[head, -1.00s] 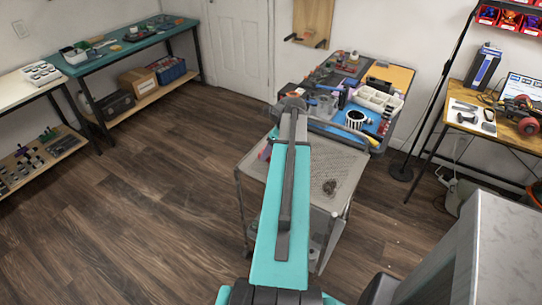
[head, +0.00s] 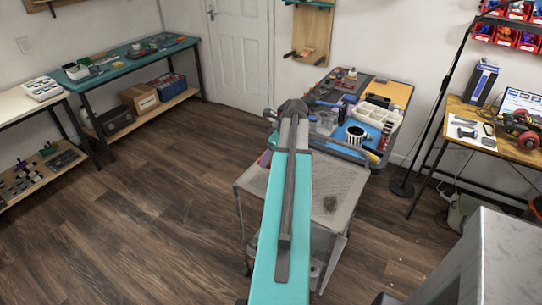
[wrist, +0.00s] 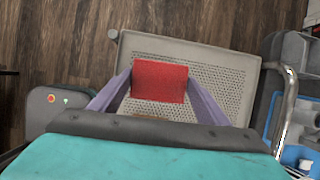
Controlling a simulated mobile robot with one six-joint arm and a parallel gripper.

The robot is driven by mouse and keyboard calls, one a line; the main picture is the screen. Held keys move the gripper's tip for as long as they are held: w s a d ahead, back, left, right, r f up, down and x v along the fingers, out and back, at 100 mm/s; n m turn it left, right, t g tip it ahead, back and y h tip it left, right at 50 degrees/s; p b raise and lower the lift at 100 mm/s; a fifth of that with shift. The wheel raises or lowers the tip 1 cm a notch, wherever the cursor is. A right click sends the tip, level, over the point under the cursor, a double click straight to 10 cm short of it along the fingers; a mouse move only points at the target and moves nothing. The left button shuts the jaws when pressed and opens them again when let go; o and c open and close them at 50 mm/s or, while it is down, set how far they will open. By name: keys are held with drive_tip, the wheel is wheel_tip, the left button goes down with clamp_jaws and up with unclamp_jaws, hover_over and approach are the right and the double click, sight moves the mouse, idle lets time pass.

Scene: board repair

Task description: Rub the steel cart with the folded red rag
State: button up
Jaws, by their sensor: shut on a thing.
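The steel cart (head: 318,182) stands in the middle of the head view, with a dark smudge (head: 330,204) on its top to the right of my arm. In the wrist view its perforated grey top (wrist: 225,78) lies below my gripper (wrist: 158,84). The gripper's two purple-grey fingers are shut on the folded red rag (wrist: 160,75), one at each side. The rag is over the cart top; I cannot tell whether it touches it. In the head view my arm hides the gripper and most of the rag.
A workbench with a blue mat (head: 357,133), tools and a white organizer tray (head: 377,116) stands just behind the cart. A teal bench (head: 128,62) is at the left. A wooden table (head: 497,145) is at the right. The wood floor (head: 150,190) at left is clear.

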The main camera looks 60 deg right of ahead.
drive_tip(key=o, duration=0.4)
drive_tip(key=shift+c, duration=1.4)
drive_tip(key=shift+w+a, duration=0.1)
drive_tip(key=shift+w, duration=0.05)
drive_tip(key=w+a+r+n+g+y, duration=0.15)
drive_tip(key=w+a+n, duration=0.45)
drive_tip(key=w+a, duration=0.6)
drive_tip(key=w+a+r+n+g+y, duration=0.1)
drive_tip(key=w+a+r+n+y, duration=0.15)
drive_tip(key=w+a+n, duration=0.9)
drive_tip(key=w+a+r+n+g, duration=0.1)
drive_tip(key=a+n, duration=0.3)
drive_tip(key=a, duration=1.3)
drive_tip(key=w+a+r+n+g, duration=0.1)
drive_tip(key=a+r+n+g, duration=0.2)
drive_tip(key=a, duration=1.5)
drive_tip(key=shift+w+n+g, duration=0.35)
drive_tip(key=shift+n, duration=0.2)
